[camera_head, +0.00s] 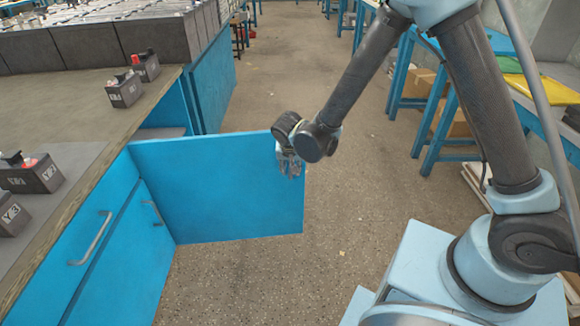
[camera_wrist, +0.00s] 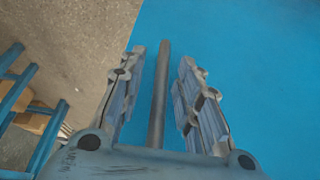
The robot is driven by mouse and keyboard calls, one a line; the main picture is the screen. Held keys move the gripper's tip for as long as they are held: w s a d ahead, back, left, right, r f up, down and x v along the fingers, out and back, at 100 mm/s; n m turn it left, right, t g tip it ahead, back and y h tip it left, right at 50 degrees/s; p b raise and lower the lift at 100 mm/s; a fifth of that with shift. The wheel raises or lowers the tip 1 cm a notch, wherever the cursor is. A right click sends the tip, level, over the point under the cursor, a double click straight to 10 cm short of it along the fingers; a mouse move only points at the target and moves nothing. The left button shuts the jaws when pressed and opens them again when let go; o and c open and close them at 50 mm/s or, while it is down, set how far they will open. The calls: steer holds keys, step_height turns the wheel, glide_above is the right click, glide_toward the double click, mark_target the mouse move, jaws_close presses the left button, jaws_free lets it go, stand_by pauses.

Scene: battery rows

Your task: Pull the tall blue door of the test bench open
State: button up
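The tall blue door (camera_head: 220,190) of the test bench stands swung out from the bench, roughly square to its front, with the blue opening partly showing behind it. My gripper (camera_head: 290,168) is at the door's outer end, near its top corner. In the wrist view the blue door face (camera_wrist: 260,60) fills the right side. A grey bar handle (camera_wrist: 160,95) runs between the two fingers of my gripper (camera_wrist: 163,57). The fingers are apart, with a gap on each side of the bar. The handle is hidden in the head view.
The bench top (camera_head: 75,115) carries several dark battery blocks (camera_head: 124,90). Other blue fronts with grey handles (camera_head: 92,238) sit left of the door. Blue tables (camera_head: 535,105) stand at the right. The floor (camera_head: 345,215) right of the door is mostly clear.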

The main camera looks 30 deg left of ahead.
steer(key=shift+r, duration=0.1)
steer(key=v, duration=1.1)
steer(key=shift+s+d+r, duration=0.15)
steer(key=shift+s+r, duration=0.05)
steer(key=shift+r, duration=0.1)
steer(key=shift+w, duration=0.1)
